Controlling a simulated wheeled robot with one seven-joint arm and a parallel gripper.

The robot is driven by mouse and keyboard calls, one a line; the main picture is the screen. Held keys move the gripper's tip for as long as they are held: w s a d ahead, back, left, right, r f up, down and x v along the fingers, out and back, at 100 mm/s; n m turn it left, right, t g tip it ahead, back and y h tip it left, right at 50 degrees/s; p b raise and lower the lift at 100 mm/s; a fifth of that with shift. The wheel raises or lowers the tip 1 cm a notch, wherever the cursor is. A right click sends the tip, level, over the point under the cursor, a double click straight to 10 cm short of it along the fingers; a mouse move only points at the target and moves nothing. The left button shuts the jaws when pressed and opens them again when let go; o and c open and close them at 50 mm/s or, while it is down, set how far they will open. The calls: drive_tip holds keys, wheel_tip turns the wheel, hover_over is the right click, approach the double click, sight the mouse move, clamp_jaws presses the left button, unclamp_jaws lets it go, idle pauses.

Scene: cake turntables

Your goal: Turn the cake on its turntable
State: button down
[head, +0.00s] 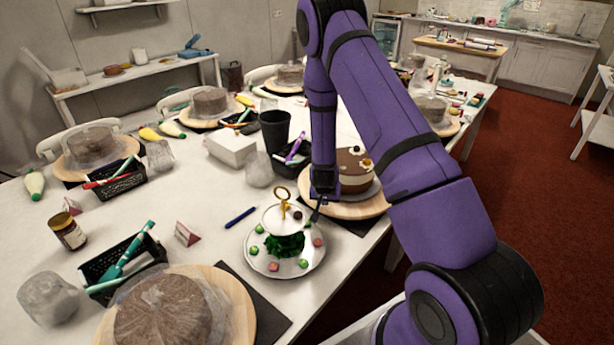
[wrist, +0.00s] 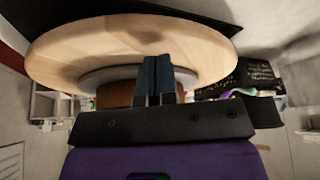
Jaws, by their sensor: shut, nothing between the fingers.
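My arm hides the cake's left part. My gripper (head: 315,217) is low at the turntable's front-left edge, shut and empty. In the wrist view, the two dark fingers (wrist: 154,62) are together, in front of the pale wooden disc (wrist: 70,50). A grey plate (wrist: 98,75) and the brown cake side (wrist: 112,95) show behind them. I cannot tell whether the fingertips touch the wood.
A tiered stand with small sweets (head: 258,262) is close in front of my gripper. A blue pen (head: 240,217) lies to its left. A black cup (head: 274,132) and a black basket with pens (head: 290,160) stand behind. Several wrapped cakes on wooden turntables line the table.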

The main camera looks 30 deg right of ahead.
sight(362, 210)
drive_tip(key=shift+f, duration=0.15)
idle(0.3)
drive_tip(key=shift+f, duration=0.45)
drive_tip(key=shift+s+d, duration=1)
drive_tip(key=shift+s, duration=0.3)
drive_tip(key=shift+s+d, duration=0.95)
drive_tip(key=shift+s, duration=0.3)
drive_tip(key=shift+d, duration=0.1)
drive_tip(key=shift+s+d, duration=0.55)
drive_tip(key=shift+d, duration=0.35)
drive_tip(key=shift+s+d, duration=0.55)
drive_tip(key=shift+d, duration=0.3)
drive_tip(key=shift+s+d, duration=0.55)
drive_tip(key=shift+d, duration=0.35)
